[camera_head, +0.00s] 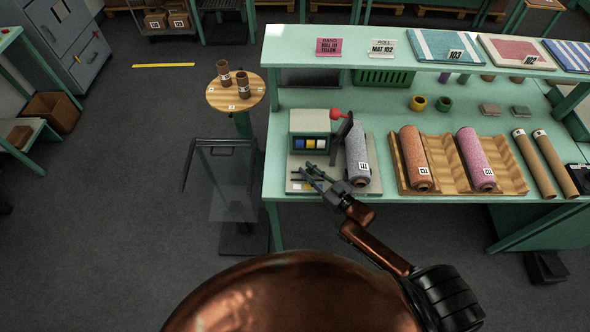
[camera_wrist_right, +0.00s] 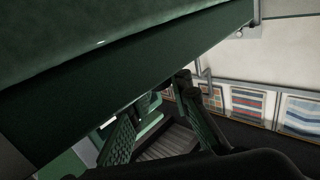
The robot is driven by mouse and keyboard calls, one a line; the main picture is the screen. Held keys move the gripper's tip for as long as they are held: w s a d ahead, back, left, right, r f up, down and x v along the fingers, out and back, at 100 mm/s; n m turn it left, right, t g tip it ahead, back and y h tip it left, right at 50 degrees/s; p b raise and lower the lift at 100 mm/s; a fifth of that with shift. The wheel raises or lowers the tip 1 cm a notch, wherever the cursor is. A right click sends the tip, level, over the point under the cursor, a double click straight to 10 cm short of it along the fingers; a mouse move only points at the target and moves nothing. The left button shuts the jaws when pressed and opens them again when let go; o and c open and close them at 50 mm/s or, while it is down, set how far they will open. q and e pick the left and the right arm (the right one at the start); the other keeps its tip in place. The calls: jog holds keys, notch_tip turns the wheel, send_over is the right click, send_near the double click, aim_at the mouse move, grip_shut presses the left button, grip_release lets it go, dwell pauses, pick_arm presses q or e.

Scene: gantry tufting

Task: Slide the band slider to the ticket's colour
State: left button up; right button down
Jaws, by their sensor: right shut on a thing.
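The band unit (camera_head: 310,123) is a pale green box with a row of small colour windows (camera_head: 310,143), blue and yellow among them, at the left end of the bench. The pink ticket (camera_head: 329,47) on the shelf above shows band and the word yellow. My right gripper (camera_head: 312,175) is just below and in front of the colour windows, low over the unit's base plate. It is shut on a small part that its fingers mostly hide, apparently the band slider. In the right wrist view the fingers (camera_wrist_right: 160,125) are close under a dark green edge. My left gripper is out of view.
A red-knobbed lever (camera_head: 337,114) and a grey roll (camera_head: 357,155) stand right of the unit. Orange (camera_head: 415,157) and pink (camera_head: 475,158) rolls lie in a wooden cradle (camera_head: 447,150). The shelf (camera_head: 400,62) overhangs the bench's back. A round stand (camera_head: 222,103) is at left.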

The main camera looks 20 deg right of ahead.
jog(key=shift+f, duration=0.1)
jog(key=c, duration=2.2)
grip_release()
jog(key=o, duration=0.4)
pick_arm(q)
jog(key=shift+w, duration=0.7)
pick_arm(e)
jog(key=shift+o, duration=0.2)
jog(key=shift+a, duration=0.1)
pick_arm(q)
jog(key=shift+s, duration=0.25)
pick_arm(e)
jog(key=v, duration=1.2)
jog(key=shift+s, duration=0.1)
